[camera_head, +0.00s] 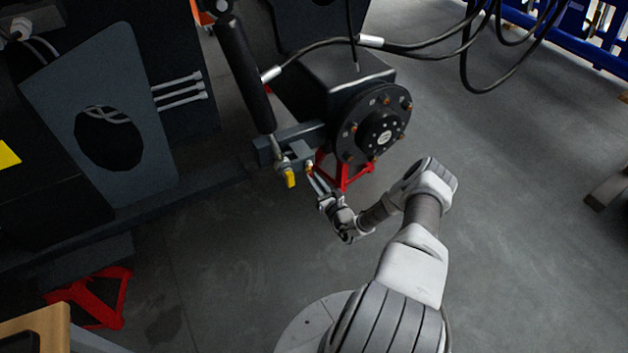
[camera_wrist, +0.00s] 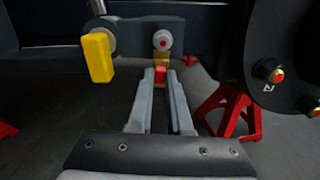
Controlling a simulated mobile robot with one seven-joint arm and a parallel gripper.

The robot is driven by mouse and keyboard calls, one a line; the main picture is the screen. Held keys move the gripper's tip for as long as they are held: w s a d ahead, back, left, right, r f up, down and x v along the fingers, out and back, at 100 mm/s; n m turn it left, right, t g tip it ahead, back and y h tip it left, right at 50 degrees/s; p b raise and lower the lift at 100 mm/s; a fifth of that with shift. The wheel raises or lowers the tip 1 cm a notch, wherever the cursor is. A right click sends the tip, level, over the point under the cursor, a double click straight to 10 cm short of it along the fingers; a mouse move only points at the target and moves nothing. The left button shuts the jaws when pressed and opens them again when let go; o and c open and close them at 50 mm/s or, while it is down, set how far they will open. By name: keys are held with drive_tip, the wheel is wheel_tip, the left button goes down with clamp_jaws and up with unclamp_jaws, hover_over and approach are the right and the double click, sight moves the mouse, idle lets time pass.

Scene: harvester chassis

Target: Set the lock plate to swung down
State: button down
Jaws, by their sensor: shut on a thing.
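The lock plate appears to be the small yellow piece with a red end (camera_wrist: 161,74), just below a round pivot with a red centre (camera_wrist: 163,41) on the dark bracket. My gripper (camera_wrist: 161,82) is shut on this piece at its fingertips. Its exact tilt is hard to tell, because I look along the fingers and they cover its sides. In the head view my gripper (camera_head: 313,177) reaches up to the bracket from below right, and the piece (camera_head: 309,168) shows small at the fingertips.
A larger yellow block (camera_wrist: 99,58) hangs from a knob just left of my gripper. A round dark hub (camera_head: 378,125) with bolts stands close on the right. A red stand (camera_head: 345,172) is behind my gripper. The floor (camera_head: 510,220) is clear to the right.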

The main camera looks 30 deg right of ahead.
drive_tip(key=c, duration=0.8)
unclamp_jaws()
drive_tip(key=shift+c, duration=0.2)
drive_tip(key=shift+s, duration=0.1)
drive_tip(key=s+p, duration=0.4)
drive_tip(key=s, duration=1.3)
drive_tip(key=shift+s+d, duration=0.15)
drive_tip(key=shift+d, duration=0.1)
